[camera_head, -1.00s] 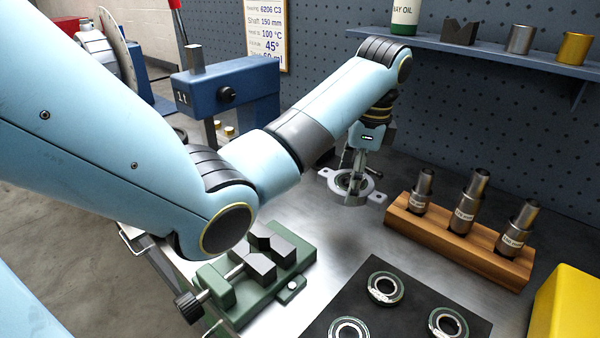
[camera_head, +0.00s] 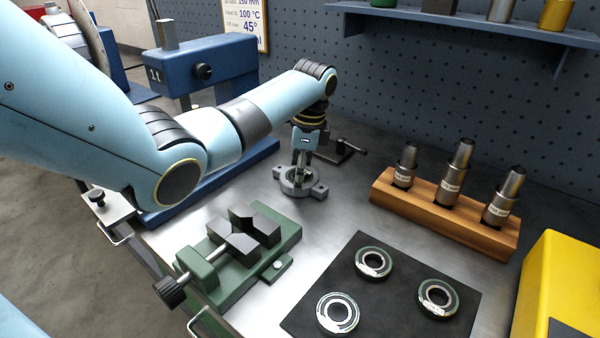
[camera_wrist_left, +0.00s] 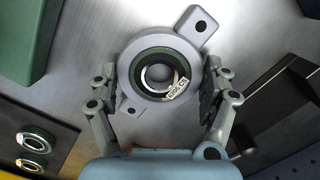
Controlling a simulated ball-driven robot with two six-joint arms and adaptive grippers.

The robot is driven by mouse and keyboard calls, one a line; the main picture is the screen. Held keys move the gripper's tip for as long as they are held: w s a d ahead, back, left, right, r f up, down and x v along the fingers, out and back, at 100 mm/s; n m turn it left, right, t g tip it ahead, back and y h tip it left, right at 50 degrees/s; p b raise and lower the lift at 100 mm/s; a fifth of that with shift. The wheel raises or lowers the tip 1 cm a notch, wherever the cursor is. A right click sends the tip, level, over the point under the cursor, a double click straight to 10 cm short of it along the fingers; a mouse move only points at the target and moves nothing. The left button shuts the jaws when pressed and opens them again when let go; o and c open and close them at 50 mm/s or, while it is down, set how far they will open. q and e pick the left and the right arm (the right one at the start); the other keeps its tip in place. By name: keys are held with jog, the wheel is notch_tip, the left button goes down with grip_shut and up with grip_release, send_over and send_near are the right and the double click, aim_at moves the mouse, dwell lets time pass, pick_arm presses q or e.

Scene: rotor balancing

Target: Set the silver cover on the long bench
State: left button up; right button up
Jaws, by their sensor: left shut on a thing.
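The silver cover (camera_head: 316,190) is a grey ring with two drilled ears. It is at the bench top, behind the green vise; I cannot tell whether it touches the bench. My left gripper (camera_head: 301,168) points down and is shut on the cover, with one finger on each side of the ring. The long bench (camera_head: 345,205) is bare metal around it. My right gripper is not in view.
A green vise (camera_head: 285,236) stands in front of the cover, and a blue press (camera_head: 225,72) behind left. A wooden rack (camera_head: 440,216) with three metal sleeves is to the right. A dark mat (camera_head: 395,318) holds three bearings. A yellow box (camera_head: 560,285) is at far right.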

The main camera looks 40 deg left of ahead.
pick_arm(q)
jog(key=o, duration=1.5)
jog(key=r, duration=0.4)
jog(key=r+p, duration=0.1)
jog(key=r, duration=0.3)
jog(key=w+d+r, duration=0.1)
jog(key=r, duration=0.3)
jog(key=shift+d, duration=0.1)
